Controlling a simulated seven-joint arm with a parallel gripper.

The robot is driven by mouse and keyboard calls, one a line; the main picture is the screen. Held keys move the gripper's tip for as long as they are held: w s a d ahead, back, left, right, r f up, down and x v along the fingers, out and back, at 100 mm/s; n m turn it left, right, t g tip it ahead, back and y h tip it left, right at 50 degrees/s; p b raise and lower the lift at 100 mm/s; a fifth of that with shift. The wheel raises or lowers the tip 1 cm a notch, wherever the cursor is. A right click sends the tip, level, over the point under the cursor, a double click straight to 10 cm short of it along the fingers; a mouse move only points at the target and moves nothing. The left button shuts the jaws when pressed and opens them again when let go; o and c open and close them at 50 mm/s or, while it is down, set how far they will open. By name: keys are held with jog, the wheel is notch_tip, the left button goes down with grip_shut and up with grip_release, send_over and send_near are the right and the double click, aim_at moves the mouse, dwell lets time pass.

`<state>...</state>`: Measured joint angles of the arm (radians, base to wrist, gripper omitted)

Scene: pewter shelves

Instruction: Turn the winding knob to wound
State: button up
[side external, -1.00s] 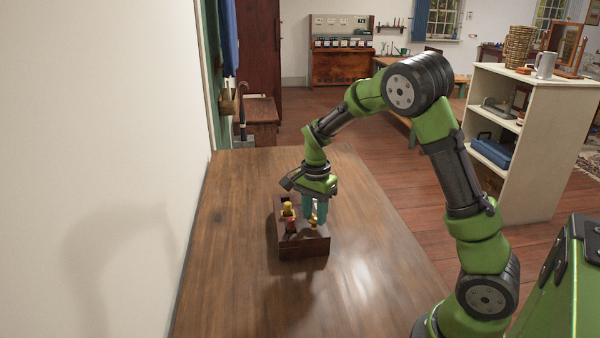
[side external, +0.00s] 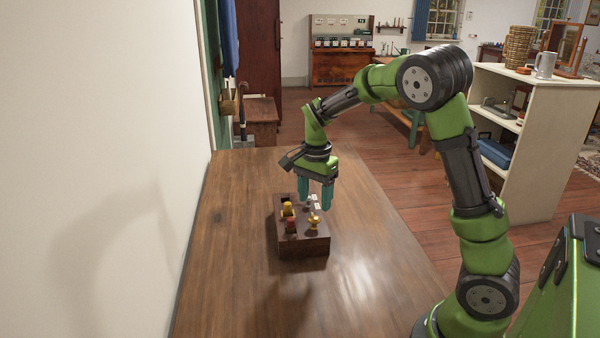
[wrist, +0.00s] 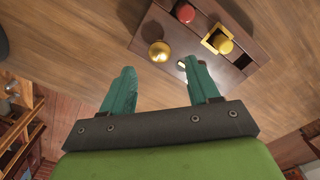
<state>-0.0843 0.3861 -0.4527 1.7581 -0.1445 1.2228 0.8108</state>
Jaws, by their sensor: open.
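A dark wooden box (side external: 303,246) stands on the table with several small controls on top. A round brass knob (side external: 313,221) sits at its near right corner and also shows in the wrist view (wrist: 159,51). I take it to be the winding knob; no wound mark on it is legible. A red knob (side external: 291,225) and a yellow knob (wrist: 222,44) in a square yellow frame sit beside it. My gripper (side external: 315,200) is open and empty, above the far right part of the box, with its fingers pointing down and apart from the brass knob. It partly hides small white labels.
The wooden table (side external: 240,270) is clear around the box. A white wall (side external: 90,150) runs along the left. A cream shelf unit (side external: 540,140) stands beyond the table at right, with a basket and mug on top.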

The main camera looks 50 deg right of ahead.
aim_at(314, 220)
notch_tip(314, 220, up, 12)
dwell(0.3)
jog(key=shift+r, duration=0.1)
jog(key=s+a+n+t+y, duration=0.2)
jog(key=s+a+n+t, duration=0.5)
jog(key=s+a+n, duration=0.7)
jog(key=shift+s+a+f, duration=0.4)
jog(key=shift+s, duration=0.7)
